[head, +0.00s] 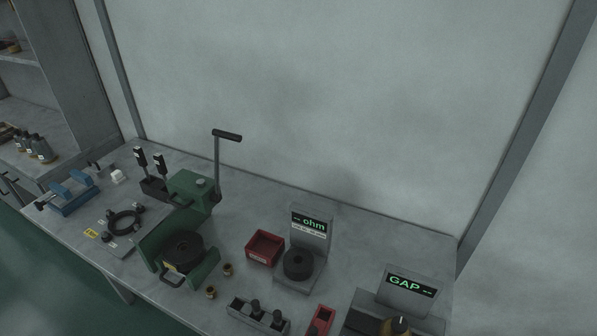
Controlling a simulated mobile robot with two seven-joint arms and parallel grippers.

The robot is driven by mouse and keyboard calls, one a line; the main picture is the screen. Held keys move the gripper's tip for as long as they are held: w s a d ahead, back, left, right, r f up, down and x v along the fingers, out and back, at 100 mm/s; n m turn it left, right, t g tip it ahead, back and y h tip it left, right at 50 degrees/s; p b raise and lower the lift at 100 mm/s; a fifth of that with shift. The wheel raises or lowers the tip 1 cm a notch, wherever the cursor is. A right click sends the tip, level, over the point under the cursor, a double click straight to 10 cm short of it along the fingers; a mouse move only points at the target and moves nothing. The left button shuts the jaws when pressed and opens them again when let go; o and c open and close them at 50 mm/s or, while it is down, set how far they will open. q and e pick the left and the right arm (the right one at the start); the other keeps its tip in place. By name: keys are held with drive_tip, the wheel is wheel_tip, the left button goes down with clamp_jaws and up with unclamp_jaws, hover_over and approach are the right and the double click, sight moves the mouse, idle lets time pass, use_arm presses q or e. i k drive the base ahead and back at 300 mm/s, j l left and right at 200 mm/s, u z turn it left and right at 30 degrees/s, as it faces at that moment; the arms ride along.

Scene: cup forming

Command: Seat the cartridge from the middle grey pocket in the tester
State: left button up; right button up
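A grey rack (241,315) with pockets stands near the front edge of the bench. Dark cylindrical cartridges stand upright in it, one about the middle (255,305) and one towards the right (277,317). The left pocket is too small and dark to read. The tester (309,226), a grey stand with a green "ohm" display, stands behind and right of the rack. A round black seat (298,264) sits on its base; I cannot make out anything in it. Neither of my grippers is in view.
A red bin (265,248) stands left of the tester, and a red tray (320,321) right of the rack. A "GAP" display unit (409,288) stands at the right. A green lever press (190,190) and small brass parts (227,269) are at left. Bare bench lies behind the tester.

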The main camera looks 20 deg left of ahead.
sight(311, 229)
drive_tip(key=k+u, duration=0.2)
drive_tip(key=u, duration=0.25)
drive_tip(key=k+u, duration=0.15)
drive_tip(key=u, duration=0.3)
